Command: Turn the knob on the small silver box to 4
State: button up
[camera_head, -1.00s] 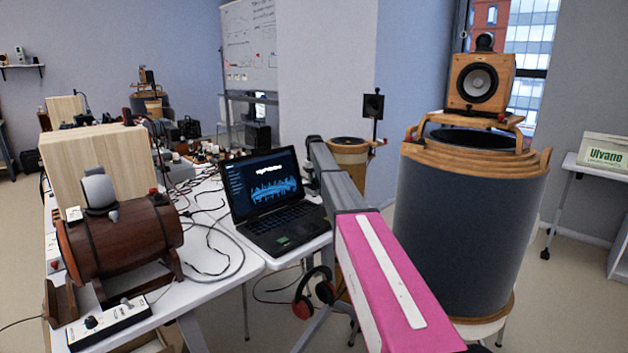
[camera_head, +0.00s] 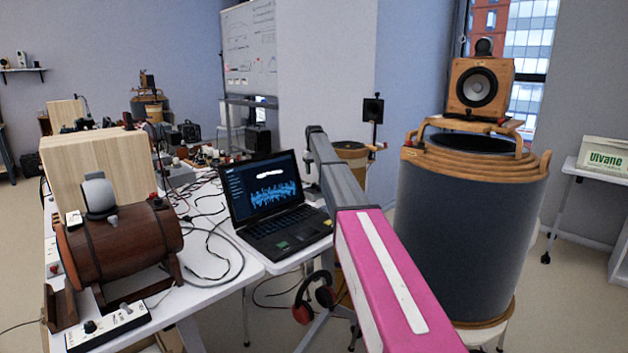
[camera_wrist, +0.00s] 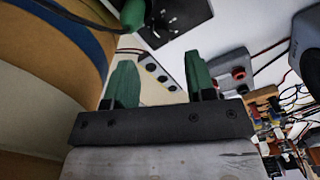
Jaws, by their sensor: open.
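My gripper (camera_wrist: 162,80) shows in the wrist view with its two green fingers wide apart and nothing between them. A small grey, silver-looking box (camera_wrist: 220,62) with red and black round parts stands on the white surface beyond the right finger. I cannot tell whether it is the task's box, and no number can be read. A narrow pale box with dark round parts (camera_wrist: 157,72) shows beyond the gap between the fingers, apart from them. In the head view, a pale box with a black knob (camera_head: 107,327) lies at the table's front left. My gripper is hidden there.
A wooden barrel (camera_head: 120,245) and an open laptop (camera_head: 272,207) stand on the white table (camera_head: 205,296), among loose cables. A large dark drum (camera_head: 470,235) with a speaker (camera_head: 480,86) stands at right. Red headphones (camera_head: 314,297) hang below the table edge.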

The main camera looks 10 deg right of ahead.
aim_at(314, 183)
notch_tip(314, 183, up, 4)
jog(key=shift+r, duration=0.15)
dwell(0.3)
notch_tip(314, 183, down, 11)
jog(key=n, duration=0.6)
jog(key=c, duration=0.9)
